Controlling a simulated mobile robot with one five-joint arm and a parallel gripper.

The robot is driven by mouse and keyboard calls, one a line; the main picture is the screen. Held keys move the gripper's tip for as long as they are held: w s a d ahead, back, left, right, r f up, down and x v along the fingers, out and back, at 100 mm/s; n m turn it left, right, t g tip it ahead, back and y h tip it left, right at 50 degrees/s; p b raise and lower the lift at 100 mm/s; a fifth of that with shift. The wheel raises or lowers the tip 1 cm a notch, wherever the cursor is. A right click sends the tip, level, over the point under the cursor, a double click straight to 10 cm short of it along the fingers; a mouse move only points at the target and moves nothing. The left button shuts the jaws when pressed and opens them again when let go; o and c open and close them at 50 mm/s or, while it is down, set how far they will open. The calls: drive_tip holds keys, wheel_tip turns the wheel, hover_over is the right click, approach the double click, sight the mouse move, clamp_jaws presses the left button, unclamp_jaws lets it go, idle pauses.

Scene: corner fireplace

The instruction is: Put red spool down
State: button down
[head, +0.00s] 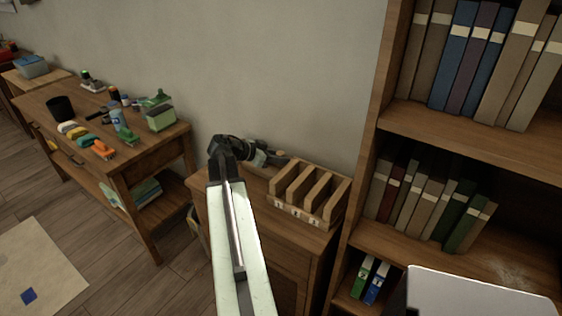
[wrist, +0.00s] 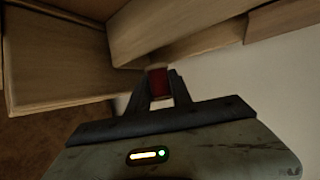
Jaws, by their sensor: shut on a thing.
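The red spool (wrist: 159,82) shows between the two fingers of my gripper (wrist: 160,88) in the wrist view. The fingers are shut on it, and only part of its red side shows. In the head view my gripper (head: 275,159) is over the back of a small wooden cabinet (head: 213,207), just left of a slotted wooden rack (head: 334,217). The spool is too small to make out clearly there. In the wrist view pale wooden boards (wrist: 180,22) rise close beyond the spool. I cannot tell whether the spool touches them or the cabinet top.
A tall bookcase (head: 362,135) with books stands close right of the cabinet. A wooden workbench (head: 150,148) at left holds a dark cup (head: 60,108), a green-lidded box (head: 160,117) and several small items. The wall (head: 290,70) is close behind the rack.

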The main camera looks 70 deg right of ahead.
drive_tip(key=shift+w+a, duration=0.1)
drive_tip(key=shift+w, duration=0.05)
drive_tip(key=shift+f+b, duration=0.5)
drive_tip(key=shift+b, duration=0.1)
drive_tip(key=c, duration=1.4)
unclamp_jaws()
drive_tip(key=shift+c, duration=0.2)
wheel_tip(320, 180, up, 2)
drive_tip(key=shift+a+r+p, duration=0.1)
drive_tip(key=shift+p, duration=1)
drive_tip(key=p+v, duration=0.4)
drive_tip(key=v, duration=0.7)
drive_tip(key=shift+w+a+f+p, duration=0.2)
drive_tip(key=shift+a+f+p, duration=0.1)
drive_tip(key=shift+p, duration=0.1)
